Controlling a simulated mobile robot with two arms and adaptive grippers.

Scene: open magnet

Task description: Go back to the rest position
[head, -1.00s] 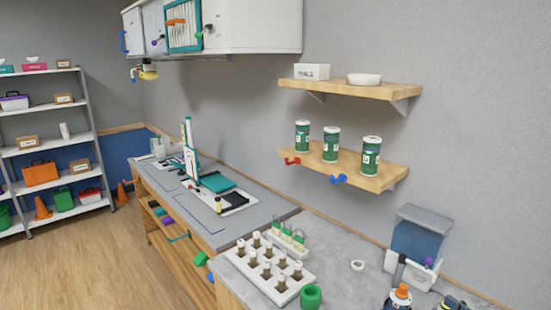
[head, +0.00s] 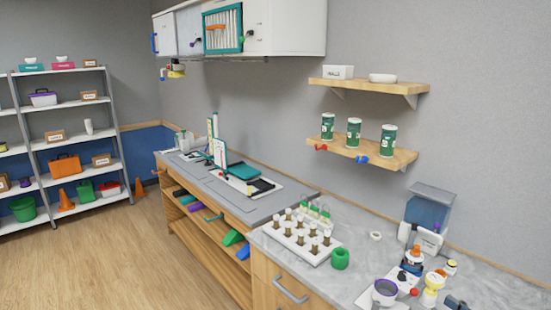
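Neither of my grippers shows in the head view, and no part of my arms can be made out. I cannot tell what either gripper holds. The long workbench (head: 262,208) runs along the wall. The grey stone-topped counter (head: 360,262) adjoins it at the near right.
Open wooden floor (head: 110,250) lies at the left. A shelving unit (head: 72,139) with boxes stands at the back left. The wall cabinet (head: 285,27) and the wooden wall shelves (head: 362,155) overhang the benches. A drawer handle (head: 290,291) sticks out from the counter front.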

